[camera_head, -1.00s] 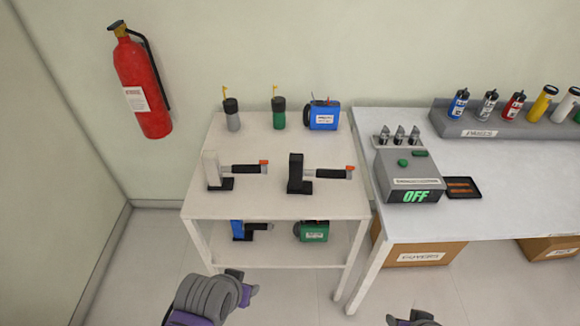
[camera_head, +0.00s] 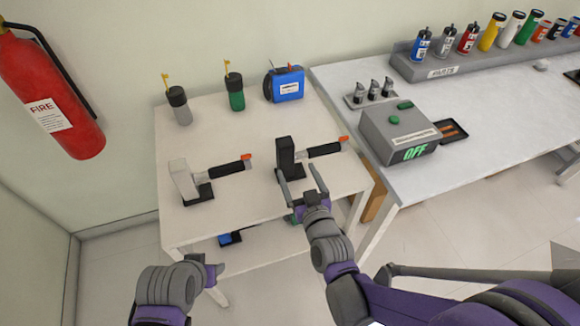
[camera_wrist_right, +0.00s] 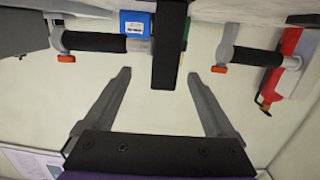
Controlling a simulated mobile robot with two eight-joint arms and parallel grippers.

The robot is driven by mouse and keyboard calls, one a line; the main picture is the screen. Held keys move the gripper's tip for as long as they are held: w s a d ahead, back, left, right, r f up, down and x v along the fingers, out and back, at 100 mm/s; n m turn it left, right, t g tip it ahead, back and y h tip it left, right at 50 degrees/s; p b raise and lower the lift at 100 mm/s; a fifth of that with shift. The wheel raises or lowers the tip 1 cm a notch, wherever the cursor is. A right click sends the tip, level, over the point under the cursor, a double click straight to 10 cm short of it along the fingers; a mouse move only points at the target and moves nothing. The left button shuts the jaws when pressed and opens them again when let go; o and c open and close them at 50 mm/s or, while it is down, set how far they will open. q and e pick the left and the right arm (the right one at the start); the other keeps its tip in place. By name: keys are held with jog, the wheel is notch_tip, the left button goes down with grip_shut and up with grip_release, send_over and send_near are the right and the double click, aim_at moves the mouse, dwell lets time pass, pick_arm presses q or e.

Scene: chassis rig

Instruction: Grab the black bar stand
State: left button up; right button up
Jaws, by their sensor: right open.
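The black bar stand (camera_head: 284,157) is on the white table's top shelf, with a black upright and a bar with an orange tip pointing right. In the right wrist view its upright (camera_wrist_right: 171,45) appears between my fingers. My right gripper (camera_head: 303,185) is open, in front of the stand, with its two fingers on either side of the upright; whether they touch it I cannot tell. My left gripper (camera_head: 214,271) is low, in front of the table, and its jaws are not clear.
A white bar stand (camera_head: 184,178) is to the left on the same shelf. Behind are a grey-and-black canister (camera_head: 180,107), a green-and-black one (camera_head: 235,92) and a blue box (camera_head: 286,85). A desk (camera_head: 340,85) with a control box (camera_head: 398,130) adjoins at right. A fire extinguisher (camera_head: 50,90) hangs at left.

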aim_at(287, 157)
jog(key=shift+w+a+t, duration=0.4)
jog(key=shift+a+t, duration=0.1)
jog(key=shift+a, duration=0.3)
jog(key=x, duration=0.4)
jog(key=shift+w+r, duration=0.15)
jog(key=shift+w, duration=0.15)
jog(key=p+x, duration=0.1)
jog(key=x, duration=0.5)
jog(key=shift+r+p, duration=0.15)
jog(key=shift+p, duration=0.15)
jog(key=shift+c, duration=0.6)
grip_shut()
